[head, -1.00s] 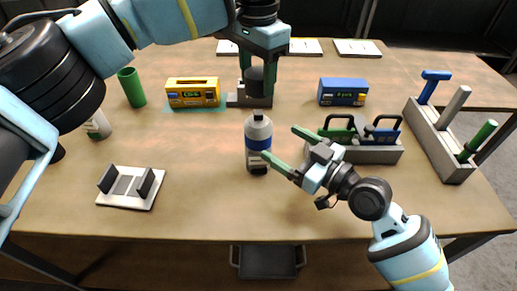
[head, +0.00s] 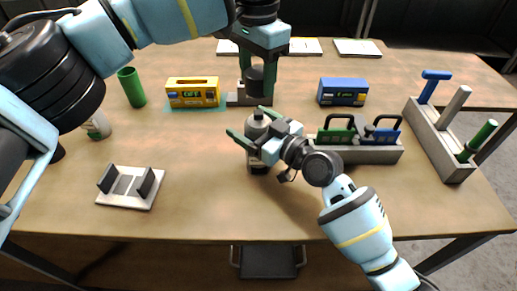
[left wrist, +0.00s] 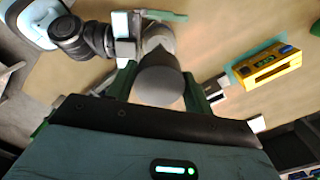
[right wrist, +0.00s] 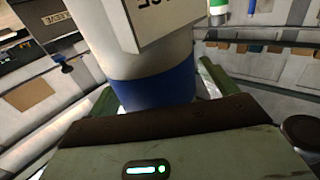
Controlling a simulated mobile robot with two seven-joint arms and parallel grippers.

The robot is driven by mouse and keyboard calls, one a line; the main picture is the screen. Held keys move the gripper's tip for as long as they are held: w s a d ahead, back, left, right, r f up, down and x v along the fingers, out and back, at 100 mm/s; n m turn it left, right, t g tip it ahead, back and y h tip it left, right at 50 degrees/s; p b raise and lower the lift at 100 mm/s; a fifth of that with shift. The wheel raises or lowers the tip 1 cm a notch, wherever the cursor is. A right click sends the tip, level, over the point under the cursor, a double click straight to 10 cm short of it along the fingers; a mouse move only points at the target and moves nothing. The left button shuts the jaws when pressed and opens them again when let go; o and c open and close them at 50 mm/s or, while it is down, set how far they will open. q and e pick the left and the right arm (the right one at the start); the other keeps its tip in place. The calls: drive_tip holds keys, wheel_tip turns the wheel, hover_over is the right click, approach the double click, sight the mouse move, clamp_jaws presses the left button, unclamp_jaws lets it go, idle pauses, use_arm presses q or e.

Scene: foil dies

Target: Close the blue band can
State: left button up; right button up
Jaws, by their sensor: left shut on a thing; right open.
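The blue band can (head: 257,158) stands upright on the table in the middle of the head view, partly hidden by my right gripper. It has a pale body, a blue band and a narrower grey top. My right gripper (head: 247,121) is open, with one finger on each side of the can. The right wrist view shows the can's blue band (right wrist: 152,86) between the fingers; contact is unclear. My left gripper (head: 259,82) is shut on a dark grey cylindrical cap (head: 257,74), above and behind the can. The left wrist view also shows the cap (left wrist: 158,85).
A grey rack (head: 358,155) with green, black and blue handles stands just right of the can. A yellow box (head: 193,98) and a blue box (head: 342,98) stand behind. A white cradle (head: 130,188) lies front left. The table's front middle is clear.

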sight(259, 113)
drive_tip(key=c, duration=1.5)
use_arm(q)
drive_tip(key=shift+f, duration=2.5)
drive_tip(key=shift+f, duration=0.9)
drive_tip(key=shift+f, duration=0.6)
drive_tip(key=o, duration=1)
drive_tip(key=shift+o, duration=0.2)
drive_tip(key=shift+s+d, duration=0.1)
drive_tip(key=shift+s, duration=0.05)
